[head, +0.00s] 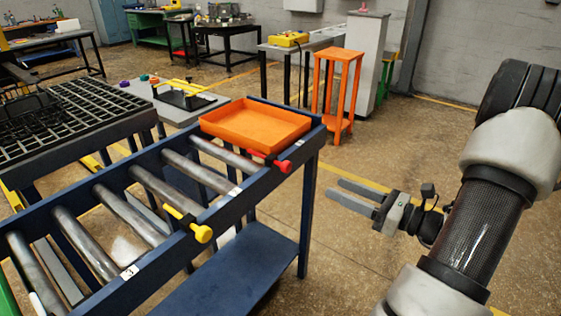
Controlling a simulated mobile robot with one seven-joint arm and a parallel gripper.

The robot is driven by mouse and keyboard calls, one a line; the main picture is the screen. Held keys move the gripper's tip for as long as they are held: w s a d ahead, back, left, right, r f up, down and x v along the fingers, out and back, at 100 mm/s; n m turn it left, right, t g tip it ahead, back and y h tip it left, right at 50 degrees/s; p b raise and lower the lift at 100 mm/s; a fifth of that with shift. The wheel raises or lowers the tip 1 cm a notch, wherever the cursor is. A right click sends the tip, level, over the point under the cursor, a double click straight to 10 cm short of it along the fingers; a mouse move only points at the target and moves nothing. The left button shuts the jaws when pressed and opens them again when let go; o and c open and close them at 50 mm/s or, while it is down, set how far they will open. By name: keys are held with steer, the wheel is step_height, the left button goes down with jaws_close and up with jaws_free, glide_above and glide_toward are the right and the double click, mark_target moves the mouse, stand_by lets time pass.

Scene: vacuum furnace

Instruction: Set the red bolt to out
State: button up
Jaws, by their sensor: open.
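The red bolt (281,165) is on the near side rail of the blue roller table (253,193), close to its right end. Its red knob sticks out on the near side of the rail, and a red part shows above the rail. How far the bolt is drawn cannot be told for sure. My gripper (348,193) is open and empty, to the right of the table and apart from the bolt, with its fingers pointing left.
A yellow bolt (202,233) sits farther left on the same rail. An orange tray (256,127) rests on the table's right end, just behind the red bolt. An orange stand (338,90) is behind. Floor (345,250) between table and arm is clear.

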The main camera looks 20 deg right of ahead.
mark_target(289, 167)
steer(key=b+x, duration=0.3)
steer(key=x, duration=1.4)
steer(key=shift+w, duration=0.15)
